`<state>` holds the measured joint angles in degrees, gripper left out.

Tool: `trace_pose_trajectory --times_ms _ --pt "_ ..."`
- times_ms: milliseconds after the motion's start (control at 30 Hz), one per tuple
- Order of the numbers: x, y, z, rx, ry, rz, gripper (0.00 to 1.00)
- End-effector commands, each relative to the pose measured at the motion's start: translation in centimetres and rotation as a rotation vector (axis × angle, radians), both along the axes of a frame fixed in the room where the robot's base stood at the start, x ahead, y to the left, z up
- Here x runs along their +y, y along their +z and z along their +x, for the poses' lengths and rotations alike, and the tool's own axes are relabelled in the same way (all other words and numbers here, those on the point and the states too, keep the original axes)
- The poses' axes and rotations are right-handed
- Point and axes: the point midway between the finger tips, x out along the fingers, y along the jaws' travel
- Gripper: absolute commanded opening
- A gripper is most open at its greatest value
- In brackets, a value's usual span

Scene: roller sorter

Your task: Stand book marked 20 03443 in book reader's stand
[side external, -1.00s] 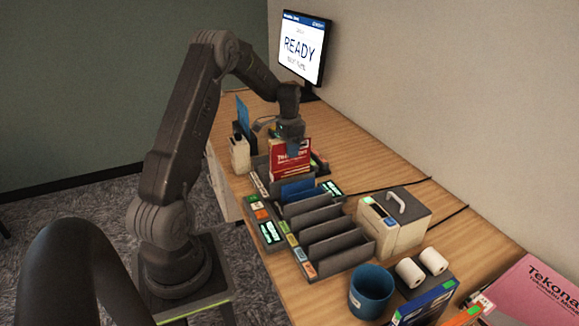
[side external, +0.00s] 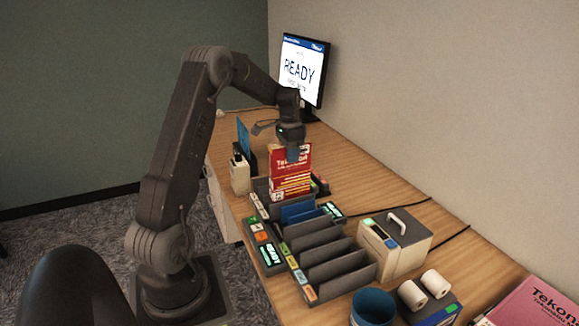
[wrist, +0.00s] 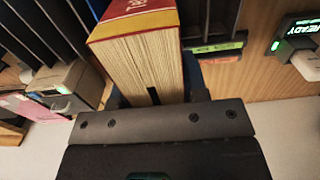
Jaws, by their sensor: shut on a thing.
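A thick book (side external: 290,174) with a red cover and yellow bands stands upright at the far end of the dark slotted rack (side external: 336,262). My gripper (side external: 292,150) is above it, shut on its top part. In the wrist view the same book (wrist: 145,60) shows its page edges, with the gripper (wrist: 155,98) across its near end. The number on the book is too small to read. Its lower edge is near the rack's far slot; I cannot tell whether it touches. I cannot tell for certain which part is the reader's stand.
A blue book (side external: 299,212) lies in a rack slot; other slots are empty. A beige box with a handle (side external: 394,244), blue cup (side external: 372,307) and white rolls (side external: 435,283) stand right. A monitor (side external: 302,70) stands behind.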

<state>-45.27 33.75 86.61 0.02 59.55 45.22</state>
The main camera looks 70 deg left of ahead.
Motion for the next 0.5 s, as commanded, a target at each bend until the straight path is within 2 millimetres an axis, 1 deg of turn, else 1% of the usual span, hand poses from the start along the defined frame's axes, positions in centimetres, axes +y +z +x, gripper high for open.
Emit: trace_pose_trajectory --times_ms 33,167,233,267,367,500 --pt "0.1 1.2 0.1 -0.005 0.0 0.004 0.0" --pt "0.0 3.1 0.1 -0.004 -0.001 0.003 0.0" --pt "-0.6 3.9 0.2 -0.003 -0.002 0.002 0.0" --pt "-1.1 4.2 0.2 -0.003 -0.003 0.002 0.0" --pt "-3.6 5.1 0.3 -0.003 -0.006 0.001 0.0" --pt "-6.8 5.5 0.1 -0.002 -0.005 0.001 0.0"
